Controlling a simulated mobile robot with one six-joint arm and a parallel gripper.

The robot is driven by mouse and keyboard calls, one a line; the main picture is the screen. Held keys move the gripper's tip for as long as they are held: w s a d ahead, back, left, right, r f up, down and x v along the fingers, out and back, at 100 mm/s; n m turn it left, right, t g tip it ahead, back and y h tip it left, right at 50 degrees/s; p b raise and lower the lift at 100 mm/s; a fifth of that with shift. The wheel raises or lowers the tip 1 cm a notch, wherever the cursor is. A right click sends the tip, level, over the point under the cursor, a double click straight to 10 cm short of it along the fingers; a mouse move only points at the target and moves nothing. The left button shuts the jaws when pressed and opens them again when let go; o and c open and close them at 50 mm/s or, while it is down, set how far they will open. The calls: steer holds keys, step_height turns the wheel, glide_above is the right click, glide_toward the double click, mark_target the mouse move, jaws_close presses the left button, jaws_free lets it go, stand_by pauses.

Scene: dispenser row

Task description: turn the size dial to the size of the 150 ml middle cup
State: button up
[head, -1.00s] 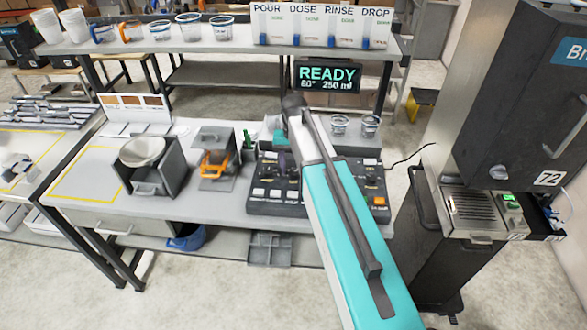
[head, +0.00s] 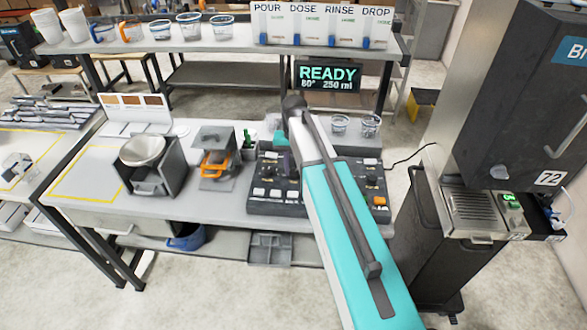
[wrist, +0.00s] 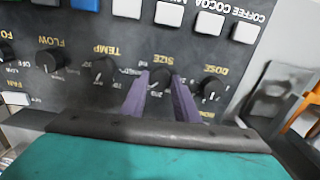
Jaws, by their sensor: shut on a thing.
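The size dial (wrist: 160,80) is a dark knob under the word SIZE, upside down in the wrist view. My gripper (wrist: 161,88) has its two purple fingers on either side of this dial and is shut on it. The fingers hide part of the dial and its scale, and I cannot read its pointer. The display (head: 328,76) reads READY, 80° and 250 ml. Clear cups stand on the upper shelf (head: 225,43); I cannot read which is the 150 ml middle cup.
The temp dial (wrist: 103,70) and the dose dial (wrist: 213,87) sit close on either side of my fingers. The flow dial (wrist: 50,58) is farther left. A dark machine (head: 515,95) stands to the right.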

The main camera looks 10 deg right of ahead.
steer(key=n+b, duration=0.1)
steer(key=n, duration=0.2)
steer(key=shift+f+n+b, duration=0.1)
steer(key=shift+n+b, duration=0.2)
steer(key=shift+b, duration=0.1)
steer(key=n+b, duration=0.1)
steer(key=n, duration=0.4)
steer(key=shift+b, duration=0.35)
steer(key=n+b, duration=0.1)
steer(key=n, duration=0.3)
steer(key=shift+n, duration=0.3)
steer(key=n, duration=0.4)
steer(key=shift+b, duration=0.35)
steer(key=o, duration=1.1)
steer(key=shift+c, duration=0.2)
